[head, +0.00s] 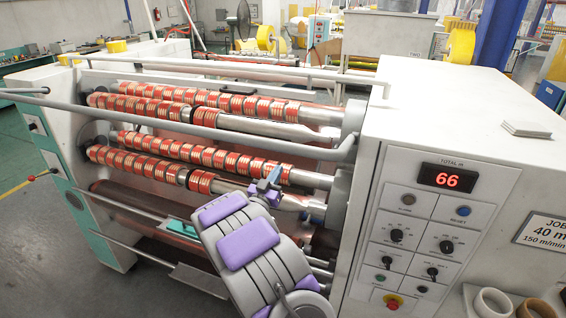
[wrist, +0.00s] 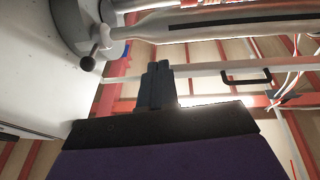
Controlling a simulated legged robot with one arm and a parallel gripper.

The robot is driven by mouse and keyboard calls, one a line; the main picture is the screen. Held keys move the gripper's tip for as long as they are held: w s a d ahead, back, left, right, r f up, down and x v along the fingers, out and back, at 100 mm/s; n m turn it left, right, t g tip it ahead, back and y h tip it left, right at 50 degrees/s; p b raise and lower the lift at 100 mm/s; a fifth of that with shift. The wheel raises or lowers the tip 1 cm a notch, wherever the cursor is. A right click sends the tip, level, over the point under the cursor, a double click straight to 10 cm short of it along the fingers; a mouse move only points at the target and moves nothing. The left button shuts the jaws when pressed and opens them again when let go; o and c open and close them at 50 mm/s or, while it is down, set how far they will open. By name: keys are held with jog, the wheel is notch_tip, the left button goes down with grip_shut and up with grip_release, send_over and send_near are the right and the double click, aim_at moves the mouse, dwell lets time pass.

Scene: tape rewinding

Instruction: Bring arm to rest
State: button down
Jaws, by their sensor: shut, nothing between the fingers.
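My arm, grey with purple pads, reaches up from the bottom of the head view. My gripper (head: 270,181) is at its end, in front of the rewinding machine's lower rollers. In the wrist view my gripper (wrist: 158,75) points up with its fingers together and nothing between them. A shaft end with a small dark knob (wrist: 88,62) shows at the upper left there, apart from the fingers.
Several shafts carrying red tape rolls (head: 185,108) span the machine. A grey guard bar (head: 200,128) crosses in front. The white control cabinet (head: 440,120) with a red display reading 66 (head: 447,178) stands right of my arm. Tape cores (head: 492,302) lie at the bottom right.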

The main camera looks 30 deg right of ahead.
jog(key=w+a+f+n+t+y+b, duration=0.1)
jog(key=a+f+n+y, duration=0.15)
jog(key=a+y, duration=0.75)
jog(key=s+a+n+g+y+b, duration=0.1)
jog(key=s+a+n+g+y, duration=0.5)
jog(key=s+a, duration=0.55)
jog(key=s+a+f+n+g+y+b, duration=0.1)
jog(key=s+a+g+y, duration=0.15)
jog(key=s, duration=0.65)
jog(key=s+a+f+n+g+y, duration=0.1)
jog(key=s+a, duration=0.3)
jog(key=s, duration=0.6)
jog(key=s+d+g, duration=0.1)
jog(key=s+g, duration=0.1)
jog(key=s, duration=0.7)
jog(key=s+d+g+h+b, duration=0.1)
jog(key=s+d+g, duration=0.1)
jog(key=s, duration=0.8)
jog(key=shift+s+n+g, duration=0.15)
jog(key=shift+n+g, duration=0.3)
jog(key=shift+g, duration=0.1)
